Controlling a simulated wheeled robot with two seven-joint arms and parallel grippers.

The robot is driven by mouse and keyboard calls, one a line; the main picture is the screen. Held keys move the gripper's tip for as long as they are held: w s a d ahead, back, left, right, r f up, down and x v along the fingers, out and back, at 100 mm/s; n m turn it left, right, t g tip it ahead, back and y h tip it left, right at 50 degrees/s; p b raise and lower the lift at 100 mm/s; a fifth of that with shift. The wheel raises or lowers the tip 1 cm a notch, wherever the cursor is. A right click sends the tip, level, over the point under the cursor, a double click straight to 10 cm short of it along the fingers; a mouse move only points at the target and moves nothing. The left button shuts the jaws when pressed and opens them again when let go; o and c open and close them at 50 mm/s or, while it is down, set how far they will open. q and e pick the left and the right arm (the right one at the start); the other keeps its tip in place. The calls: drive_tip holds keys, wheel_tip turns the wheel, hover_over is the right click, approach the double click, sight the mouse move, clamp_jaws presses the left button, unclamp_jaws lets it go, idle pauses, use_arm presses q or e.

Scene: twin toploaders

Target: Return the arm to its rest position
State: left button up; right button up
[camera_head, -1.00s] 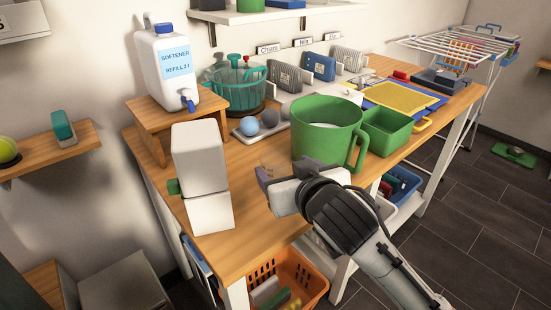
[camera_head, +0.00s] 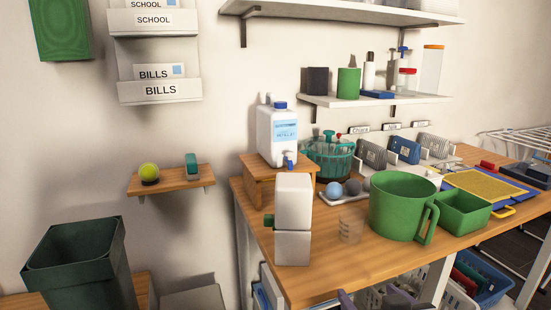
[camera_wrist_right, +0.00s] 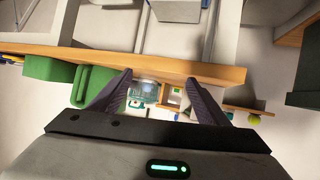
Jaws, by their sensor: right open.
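My right gripper (camera_head: 370,299) shows only as dark purple-grey fingertips at the bottom edge of the head view, in front of the table's front edge. In the right wrist view, its two fingers (camera_wrist_right: 156,88) stand wide apart with nothing between them. The rest of my right arm is out of the head view. My left gripper is in neither current view.
The wooden table (camera_head: 345,272) holds a green jug (camera_head: 398,208), a green bin (camera_head: 463,213), a clear beaker (camera_head: 350,227) and stacked white blocks (camera_head: 293,219). A softener bottle (camera_head: 278,135) stands on a wooden riser (camera_head: 262,186). A blue basket (camera_head: 485,282) sits below the table.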

drive_tip(key=s+a+f+n+g+y, duration=0.1)
drive_tip(key=s+f, duration=0.3)
drive_tip(key=f, duration=0.4)
drive_tip(key=s+a+f+g+y, duration=0.1)
drive_tip(key=s+f, duration=0.2)
drive_tip(key=f, duration=0.5)
use_arm(q)
drive_tip(key=shift+w+a+r, duration=0.1)
drive_tip(key=shift+w+r, duration=0.15)
drive_tip(key=shift+w, duration=0.45)
use_arm(e)
drive_tip(key=s+f+g, duration=0.2)
drive_tip(key=s+f, duration=1.1)
drive_tip(key=s, duration=0.2)
